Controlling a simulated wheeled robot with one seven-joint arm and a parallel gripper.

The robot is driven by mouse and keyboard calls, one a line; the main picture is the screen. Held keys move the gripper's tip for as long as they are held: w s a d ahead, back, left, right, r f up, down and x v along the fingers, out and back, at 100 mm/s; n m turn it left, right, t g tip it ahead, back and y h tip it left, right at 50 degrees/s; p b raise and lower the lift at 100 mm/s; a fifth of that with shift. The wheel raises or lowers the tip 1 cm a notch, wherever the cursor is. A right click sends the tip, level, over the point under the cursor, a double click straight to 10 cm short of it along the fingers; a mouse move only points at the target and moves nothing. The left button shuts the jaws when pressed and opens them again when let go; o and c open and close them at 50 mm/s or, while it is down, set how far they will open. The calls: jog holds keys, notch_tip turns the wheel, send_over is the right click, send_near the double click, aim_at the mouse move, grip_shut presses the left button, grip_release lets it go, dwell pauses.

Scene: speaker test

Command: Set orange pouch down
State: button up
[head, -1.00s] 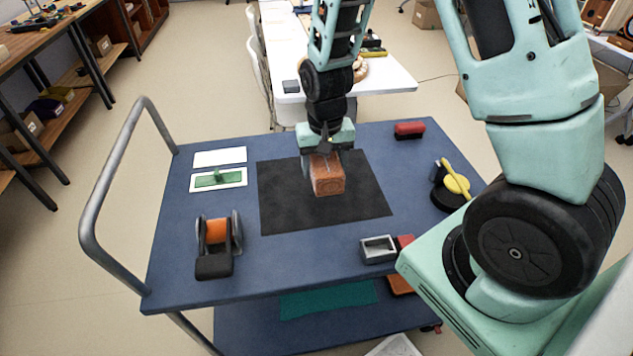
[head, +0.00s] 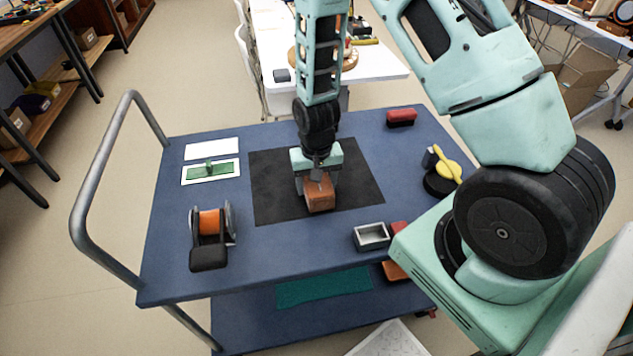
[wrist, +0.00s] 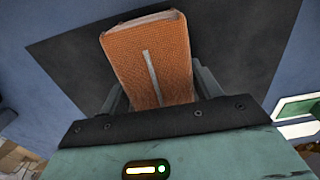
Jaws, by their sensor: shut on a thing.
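The orange pouch (head: 320,196) is a small boxy orange-brown block over the black mat (head: 268,202) on the blue cart top. My gripper (head: 317,180) is shut on the pouch, with a finger on each side of it. In the wrist view the pouch (wrist: 150,62) shows a textured orange face with a pale stripe, standing out between the fingers. The dark mat (wrist: 225,60) lies behind it. I cannot tell whether the pouch's underside touches the mat.
An orange spool on a black holder (head: 209,235) stands at the left. A grey tray (head: 371,236) is at the front right, a red block (head: 401,117) at the back right, a yellow-topped black item (head: 442,176) at the right. White and green cards (head: 210,171) lie back left. Bare mat surrounds the pouch.

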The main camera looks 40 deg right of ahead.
jog(key=shift+f, duration=0.15)
jog(key=o, duration=1)
notch_tip(320, 180, up, 12)
jog(key=shift+r, duration=0.1)
jog(key=s+a+r+n, duration=0.4)
jog(key=s+a, duration=0.2)
jog(key=s+a+r+n, duration=0.4)
jog(key=s+a, duration=0.1)
jog(key=s, duration=0.2)
jog(key=s+a+r+n, duration=0.4)
jog(key=s+a, duration=0.2)
jog(key=s, duration=0.1)
jog(key=shift+a+r+y, duration=0.3)
jog(key=shift+r, duration=0.05)
